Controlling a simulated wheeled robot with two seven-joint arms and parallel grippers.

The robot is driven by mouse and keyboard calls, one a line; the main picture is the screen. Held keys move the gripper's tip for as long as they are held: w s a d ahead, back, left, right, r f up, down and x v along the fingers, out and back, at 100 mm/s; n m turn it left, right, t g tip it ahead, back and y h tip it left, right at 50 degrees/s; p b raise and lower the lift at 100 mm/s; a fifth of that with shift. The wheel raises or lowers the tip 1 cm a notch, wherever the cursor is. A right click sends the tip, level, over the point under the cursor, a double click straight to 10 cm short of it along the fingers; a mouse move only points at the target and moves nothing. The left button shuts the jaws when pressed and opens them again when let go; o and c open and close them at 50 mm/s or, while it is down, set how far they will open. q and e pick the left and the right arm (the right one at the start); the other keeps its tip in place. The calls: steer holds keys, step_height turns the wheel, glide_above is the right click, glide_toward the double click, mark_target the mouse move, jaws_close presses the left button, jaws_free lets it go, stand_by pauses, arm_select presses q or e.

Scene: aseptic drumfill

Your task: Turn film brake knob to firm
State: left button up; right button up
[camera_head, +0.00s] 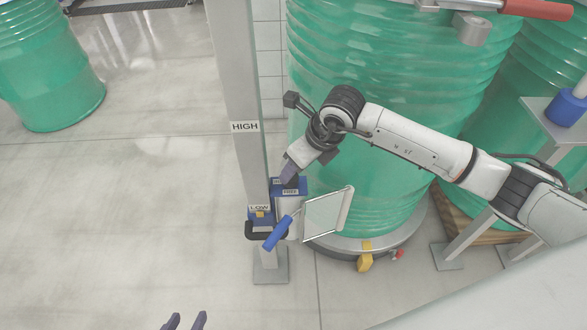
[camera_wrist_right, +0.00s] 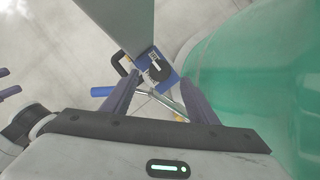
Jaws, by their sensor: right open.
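A dark round knob (camera_wrist_right: 158,71) sits on a blue block (camera_wrist_right: 169,84) in the right wrist view. In the head view the blue block (camera_head: 303,187), with small white labels, stands beside the grey post, and the knob is largely hidden by my right gripper (camera_head: 290,172). In the right wrist view my right gripper (camera_wrist_right: 160,95) is open, its fingers apart on either side of the line to the knob, with nothing between them. I cannot tell whether it touches the knob. My left gripper (camera_head: 186,320) shows only its two separated fingertips at the bottom edge, open and empty.
A grey post (camera_head: 234,80) carries HIGH and LOW labels. A blue-handled lever (camera_head: 277,233) and a pale framed panel (camera_head: 325,213) sit below the block. A big green drum (camera_head: 390,70) stands close on the right.

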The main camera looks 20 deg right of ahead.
steer(key=v, duration=0.5)
stand_by(0.3)
